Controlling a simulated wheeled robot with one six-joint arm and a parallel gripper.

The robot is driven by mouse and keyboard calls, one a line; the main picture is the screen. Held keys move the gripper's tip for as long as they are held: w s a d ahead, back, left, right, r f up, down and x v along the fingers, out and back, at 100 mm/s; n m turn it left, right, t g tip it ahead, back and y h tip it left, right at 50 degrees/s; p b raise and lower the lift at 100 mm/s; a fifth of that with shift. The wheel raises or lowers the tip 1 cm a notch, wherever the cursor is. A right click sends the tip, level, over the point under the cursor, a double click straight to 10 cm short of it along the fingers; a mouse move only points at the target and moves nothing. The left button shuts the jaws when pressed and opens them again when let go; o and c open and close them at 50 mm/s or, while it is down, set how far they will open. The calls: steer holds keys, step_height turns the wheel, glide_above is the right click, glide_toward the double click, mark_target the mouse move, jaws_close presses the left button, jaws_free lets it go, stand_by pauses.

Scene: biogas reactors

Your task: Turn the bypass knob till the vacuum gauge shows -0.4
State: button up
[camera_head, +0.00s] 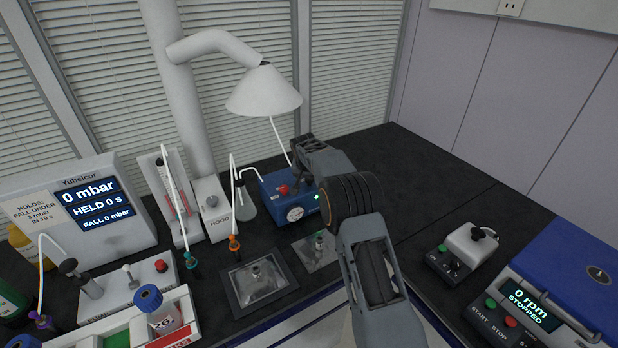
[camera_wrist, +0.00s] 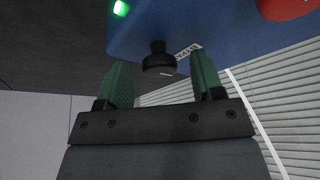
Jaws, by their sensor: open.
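The vacuum pump is a blue box (camera_head: 272,200) on the black bench in the head view. Its round white vacuum gauge (camera_head: 295,213) faces front, but its needle and numbers are too small to read. In the wrist view, a black bypass knob (camera_wrist: 158,62) stands out from the blue housing (camera_wrist: 215,25), beside a small white label. My gripper (camera_wrist: 159,72) is open, with one green finger on each side of the knob in the picture. Contact cannot be made out. In the head view my gripper (camera_head: 304,148) is above the pump's back right, and the knob is hidden.
A red button (camera_head: 283,190) and a green light (camera_head: 317,197) are on the pump. A glass flask (camera_head: 245,205) with tubing stands close left. A white lamp-shaped hood (camera_head: 264,92) hangs above. The bench behind and right of my arm is clear.

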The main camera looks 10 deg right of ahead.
steer(key=c, duration=0.9)
